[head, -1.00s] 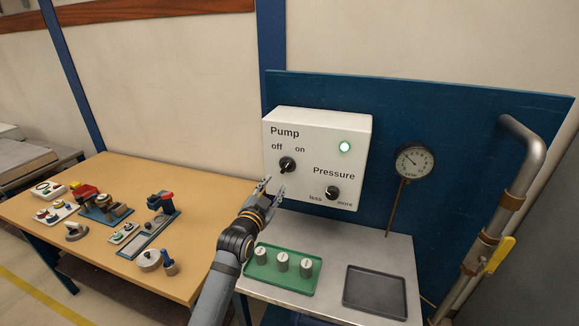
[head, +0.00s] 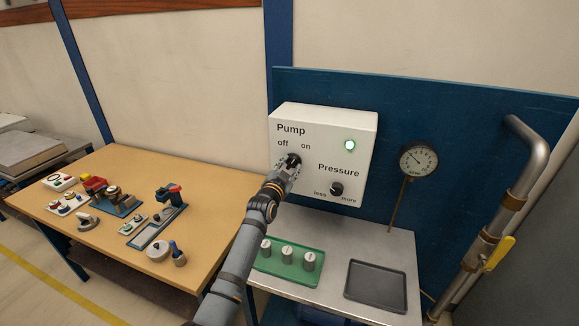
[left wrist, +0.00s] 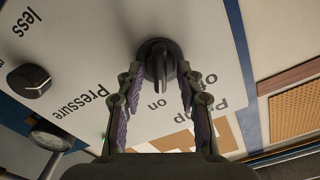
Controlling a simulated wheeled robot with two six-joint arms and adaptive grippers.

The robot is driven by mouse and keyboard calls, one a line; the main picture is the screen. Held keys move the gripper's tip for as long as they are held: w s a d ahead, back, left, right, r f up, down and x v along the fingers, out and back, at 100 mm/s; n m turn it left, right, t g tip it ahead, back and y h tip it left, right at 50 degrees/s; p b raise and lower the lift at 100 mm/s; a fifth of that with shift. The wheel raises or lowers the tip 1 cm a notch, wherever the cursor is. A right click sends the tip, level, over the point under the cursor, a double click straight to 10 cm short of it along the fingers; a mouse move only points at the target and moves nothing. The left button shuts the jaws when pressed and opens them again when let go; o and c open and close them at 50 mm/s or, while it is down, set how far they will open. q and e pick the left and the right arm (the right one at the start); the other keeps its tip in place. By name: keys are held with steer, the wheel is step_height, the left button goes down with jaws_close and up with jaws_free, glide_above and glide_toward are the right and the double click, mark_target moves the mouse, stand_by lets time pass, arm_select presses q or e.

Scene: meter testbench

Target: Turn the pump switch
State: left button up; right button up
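The pump switch (head: 294,159), a black knob with a raised handle, is on the white control box below the words "off" and "on". In the left wrist view the knob (left wrist: 158,58) appears upside down, its handle between my fingers. My right gripper is not in view.
The white box (head: 318,130) also carries a lit green lamp (head: 350,145) and a pressure knob (head: 336,188). A gauge (head: 418,159) stands to the right. Below are a green tray (head: 275,268) with weights and an empty dark tray (head: 376,287).

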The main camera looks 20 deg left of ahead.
arm_select(q)
jaws_close()
steer(key=shift+n, duration=0.4)
steer(key=n+p, duration=0.2)
steer(key=n, duration=0.2)
steer(key=shift+r+n, duration=0.1)
steer(key=shift+n, duration=0.3)
steer(key=n+p, duration=0.2)
steer(key=n, duration=0.2)
steer(key=shift+a+n, duration=0.1)
steer(key=shift+n, duration=1)
steer(key=shift+p, duration=0.3)
jaws_free()
